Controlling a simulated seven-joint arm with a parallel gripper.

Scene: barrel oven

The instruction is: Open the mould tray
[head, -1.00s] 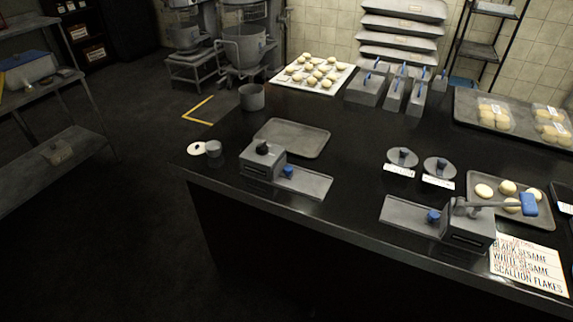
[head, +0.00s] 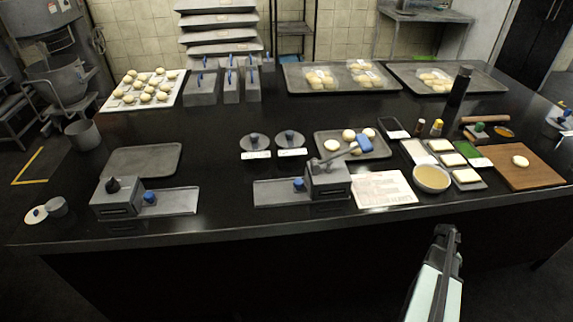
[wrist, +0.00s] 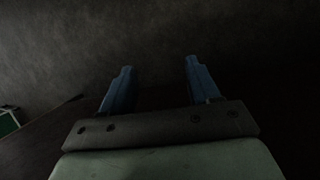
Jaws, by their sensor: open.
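Two grey metal moulding units stand on the black counter in the head view. The left unit (head: 116,197) has a black knob on top, and a flat grey tray with a blue knob (head: 172,200) extends from its right side. I cannot tell which is the mould tray. My gripper (head: 446,234) is before the counter's front edge, apart from both units. In the wrist view its blue fingers (wrist: 158,68) are spread and empty.
A printed card (head: 384,189), a bowl (head: 432,178) and a wooden board (head: 525,168) lie right of the units. A bun tray (head: 329,150) is behind the right unit. An empty grey tray (head: 146,160) lies behind the left unit. The floor before the counter is clear.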

